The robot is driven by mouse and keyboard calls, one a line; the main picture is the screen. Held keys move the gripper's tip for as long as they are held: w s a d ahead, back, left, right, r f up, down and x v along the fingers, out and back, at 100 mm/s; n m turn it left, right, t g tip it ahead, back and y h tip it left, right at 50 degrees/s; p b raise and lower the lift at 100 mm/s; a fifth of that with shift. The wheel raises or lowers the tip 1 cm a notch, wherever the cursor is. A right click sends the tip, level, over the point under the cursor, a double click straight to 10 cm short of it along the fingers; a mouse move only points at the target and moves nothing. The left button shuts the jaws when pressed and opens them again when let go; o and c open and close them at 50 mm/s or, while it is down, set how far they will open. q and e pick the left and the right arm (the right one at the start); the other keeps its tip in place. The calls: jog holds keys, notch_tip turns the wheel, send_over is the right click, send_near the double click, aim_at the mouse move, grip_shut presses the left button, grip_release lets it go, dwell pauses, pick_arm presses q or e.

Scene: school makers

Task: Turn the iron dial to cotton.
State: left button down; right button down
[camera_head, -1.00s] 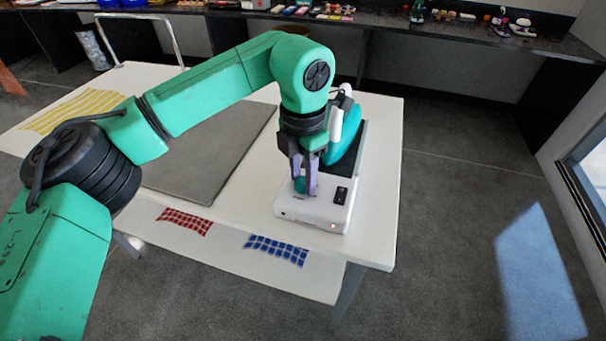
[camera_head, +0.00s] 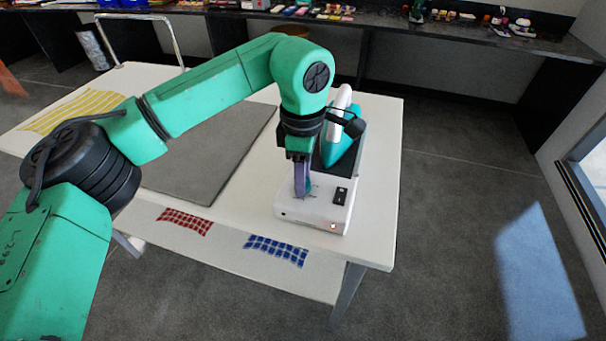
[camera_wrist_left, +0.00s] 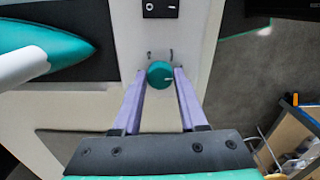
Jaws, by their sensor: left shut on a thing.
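The iron station (camera_head: 316,212) is a white box at the right end of the table, with a teal and white iron (camera_head: 344,135) resting on its dark rear plate. The teal dial (camera_wrist_left: 160,74) with a white pointer mark sits on the station's top in the left wrist view; the mark points to the right there. My left gripper (camera_head: 302,195) comes down from above, its purple fingers shut on the dial's two sides. The left wrist view also shows the fingers (camera_wrist_left: 160,85) around it. Small dark marks lie beside the dial; I cannot read them. My right gripper is not in view.
A black rocker switch (camera_head: 341,196) is on the station beside the dial. A grey mat (camera_head: 205,155) covers the table's middle. Red (camera_head: 185,221) and blue (camera_head: 276,250) checked cloths lie on the lower shelf. Floor to the right is clear.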

pick_arm(q)
jog(key=shift+w+r+m, duration=0.1)
jog(key=shift+r+m, duration=0.1)
jog(key=shift+m, duration=0.3)
jog(key=shift+c, duration=2.2)
grip_release()
jog(key=shift+f, duration=0.1)
notch_tip(320, 180, up, 15)
jog(key=shift+f, duration=0.2)
